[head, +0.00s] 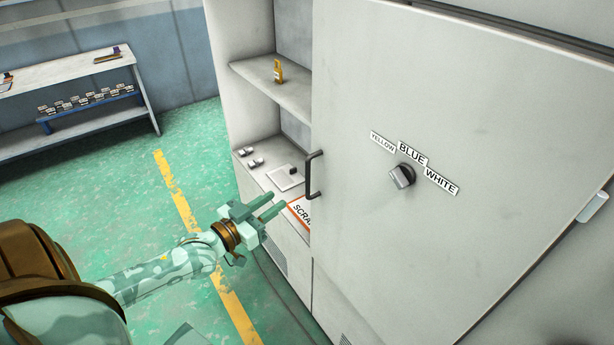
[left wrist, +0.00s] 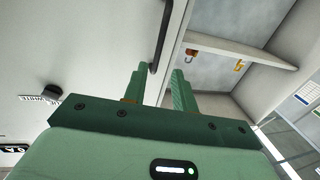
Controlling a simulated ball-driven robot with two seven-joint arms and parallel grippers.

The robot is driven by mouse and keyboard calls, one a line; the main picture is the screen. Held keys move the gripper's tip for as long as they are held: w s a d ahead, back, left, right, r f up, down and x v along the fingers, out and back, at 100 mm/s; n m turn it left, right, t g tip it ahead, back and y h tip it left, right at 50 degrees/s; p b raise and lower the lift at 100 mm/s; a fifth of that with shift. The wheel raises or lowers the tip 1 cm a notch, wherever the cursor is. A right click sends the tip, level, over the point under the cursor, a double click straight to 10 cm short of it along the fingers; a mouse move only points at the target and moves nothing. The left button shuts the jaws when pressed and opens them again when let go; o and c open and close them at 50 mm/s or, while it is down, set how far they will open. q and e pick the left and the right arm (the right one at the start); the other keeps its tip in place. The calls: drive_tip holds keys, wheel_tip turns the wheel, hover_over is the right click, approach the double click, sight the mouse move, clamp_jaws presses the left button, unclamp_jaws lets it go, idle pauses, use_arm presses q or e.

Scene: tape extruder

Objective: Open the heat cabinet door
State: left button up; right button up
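The heat cabinet door (head: 450,120) is a large pale grey panel filling the right of the head view. Its dark bar handle (head: 313,176) stands upright near its left edge. In the left wrist view the handle (left wrist: 162,40) lies ahead, lined up with the space between the open fingers (left wrist: 158,75). My right gripper is not in view.
A workbench (head: 70,60) stands far left.

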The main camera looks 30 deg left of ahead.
use_arm(q)
drive_tip(key=b, duration=0.1)
hover_over(307, 196)
drive_tip(key=shift+w+a, duration=0.1)
drive_tip(key=shift+w, duration=0.25)
drive_tip(key=shift+s, duration=0.1)
clamp_jaws()
